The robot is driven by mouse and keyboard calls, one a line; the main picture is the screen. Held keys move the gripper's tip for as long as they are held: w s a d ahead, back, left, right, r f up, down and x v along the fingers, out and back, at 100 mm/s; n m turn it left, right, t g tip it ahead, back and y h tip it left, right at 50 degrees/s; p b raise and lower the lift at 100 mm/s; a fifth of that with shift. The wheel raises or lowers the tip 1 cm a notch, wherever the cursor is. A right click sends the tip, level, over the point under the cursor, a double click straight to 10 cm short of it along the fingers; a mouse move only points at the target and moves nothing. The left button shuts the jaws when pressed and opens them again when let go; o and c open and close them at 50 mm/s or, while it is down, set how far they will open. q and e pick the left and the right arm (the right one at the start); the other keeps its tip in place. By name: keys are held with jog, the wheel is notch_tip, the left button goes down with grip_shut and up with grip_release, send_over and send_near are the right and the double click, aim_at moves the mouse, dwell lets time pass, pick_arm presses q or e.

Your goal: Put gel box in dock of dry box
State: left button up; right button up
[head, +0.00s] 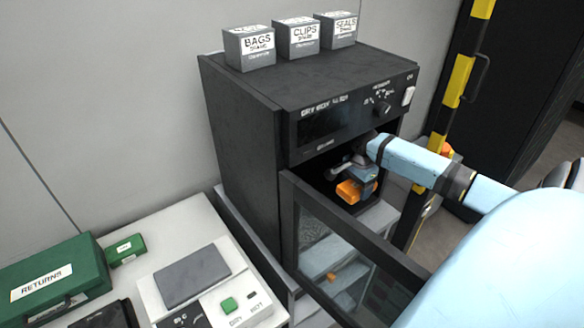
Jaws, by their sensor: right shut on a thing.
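The dry box (242,148) is a dark cabinet with a control panel on its upper front. Its glass-windowed door (345,258) stands swung open toward me. My right arm reaches in from the right, and my right gripper (350,182) is at the opening, below the control panel. It is shut on an orange thing (348,191), which may be the gel box; the gripper hides part of it. The dock cannot be made out inside the dark interior. My left gripper is not in view.
Three grey boxes marked BAGS (250,50), CLIPS (296,38) and SEALS (336,29) stand on the dry box. A green RETURNS case (55,278) and a small green box (126,249) sit on the white bench at left. A yellow-black post (458,80) stands at right.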

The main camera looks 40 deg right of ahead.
jog(key=w+a+p, duration=0.1)
jog(key=w+a, duration=0.2)
jog(key=a, duration=0.1)
jog(key=w+a+f+p, duration=0.1)
jog(key=w+a, duration=0.3)
jog(key=a, duration=0.1)
jog(key=w+a+f+p, duration=0.1)
jog(key=w+a, duration=0.3)
jog(key=shift+w+a, duration=0.1)
jog(key=shift+a, duration=0.1)
notch_tip(320, 180, down, 4)
jog(key=shift+d+r, duration=0.1)
jog(key=shift+r, duration=0.05)
jog(key=shift+w+a+f+p, duration=0.1)
jog(key=shift+a+f+p, duration=0.1)
jog(key=shift+f+p, duration=0.35)
jog(key=shift+f, duration=0.1)
jog(key=shift+f, duration=0.1)
jog(key=shift+f, duration=0.45)
jog(key=o, duration=1)
jog(key=shift+c, duration=0.2)
jog(key=shift+o, duration=0.2)
